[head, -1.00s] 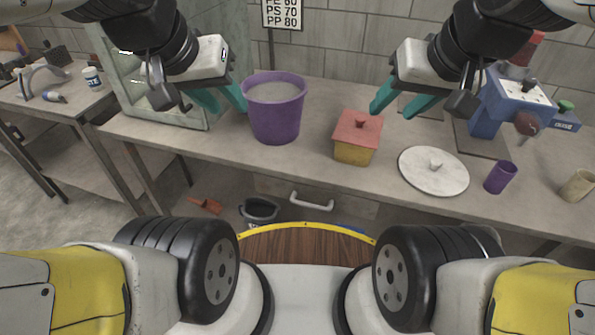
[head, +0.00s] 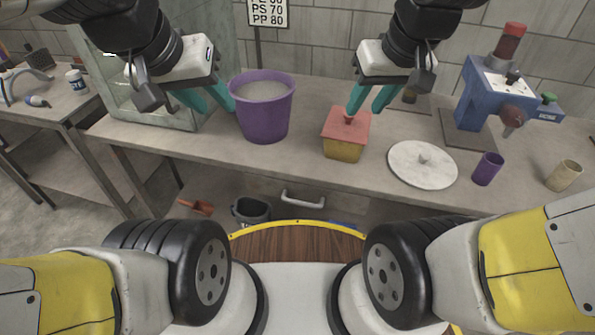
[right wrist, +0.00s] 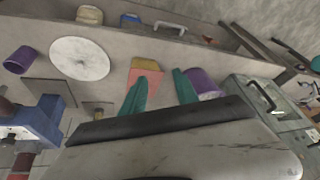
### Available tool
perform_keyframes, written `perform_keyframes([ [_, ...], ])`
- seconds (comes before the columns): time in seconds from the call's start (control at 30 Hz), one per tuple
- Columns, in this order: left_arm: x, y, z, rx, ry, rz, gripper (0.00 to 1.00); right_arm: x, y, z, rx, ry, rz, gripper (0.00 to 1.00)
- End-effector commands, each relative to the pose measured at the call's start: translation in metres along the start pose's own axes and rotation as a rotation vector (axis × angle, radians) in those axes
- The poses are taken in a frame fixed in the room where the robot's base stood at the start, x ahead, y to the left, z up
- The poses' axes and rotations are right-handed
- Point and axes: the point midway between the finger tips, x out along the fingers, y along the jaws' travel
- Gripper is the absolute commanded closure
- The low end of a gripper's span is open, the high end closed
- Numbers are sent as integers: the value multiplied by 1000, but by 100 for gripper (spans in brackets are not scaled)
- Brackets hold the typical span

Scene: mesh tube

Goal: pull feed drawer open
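The feed drawer (head: 265,187) is a grey panel under the front edge of the workbench, with a white bar handle (head: 303,199). It looks flush with the bench front. The handle also shows at the top of the right wrist view (right wrist: 170,25). My left gripper (head: 218,109) is open and empty above the bench, left of the purple bucket. My right gripper (head: 363,112) is open and empty, close above or behind the red-lidded yellow box. In the right wrist view its teal fingers (right wrist: 159,76) are spread apart. Neither gripper is near the handle.
The purple bucket (head: 262,113), the red-lidded box (head: 343,148), a round white lid (head: 423,165), a purple cup (head: 487,169), a beige cup (head: 563,176) and a blue machine (head: 487,98) stand on the bench (head: 300,165). A dark bucket (head: 251,211) sits below, left of the handle.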

Motion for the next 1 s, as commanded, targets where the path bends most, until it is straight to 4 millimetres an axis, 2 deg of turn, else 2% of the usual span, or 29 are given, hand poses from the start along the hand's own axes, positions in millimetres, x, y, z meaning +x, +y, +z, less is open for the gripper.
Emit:
perform_keyframes([
  [0.03, 0, 0, 0, 0, 0, 0, 64, 17, -5, -7, -54, -52, 3, 64],
  [0.2, 0, 0, 0, 0, 0, 0, 64, 72, -21, -24, -237, -192, 32, 64],
  [0.43, 0, 0, 0, 0, 0, 0, 64, 156, -52, -31, -507, -366, 83, 64],
  [0.57, 0, 0, 0, 0, 0, 0, 64, 207, -72, -24, -671, -459, 117, 64],
  [0.7, 0, 0, 0, 0, 0, 0, 64, 262, -92, -9, -854, -551, 157, 64],
  [0.8, 0, 0, 0, 0, 0, 0, 64, 296, -102, 5, -969, -604, 183, 64],
  [0.9, 0, 0, 0, 0, 0, 0, 64, 319, -109, 16, -1052, -640, 203, 64],
  [1.0, 0, 0, 0, 0, 0, 0, 64, 332, -112, 23, -1099, -658, 213, 64],
])
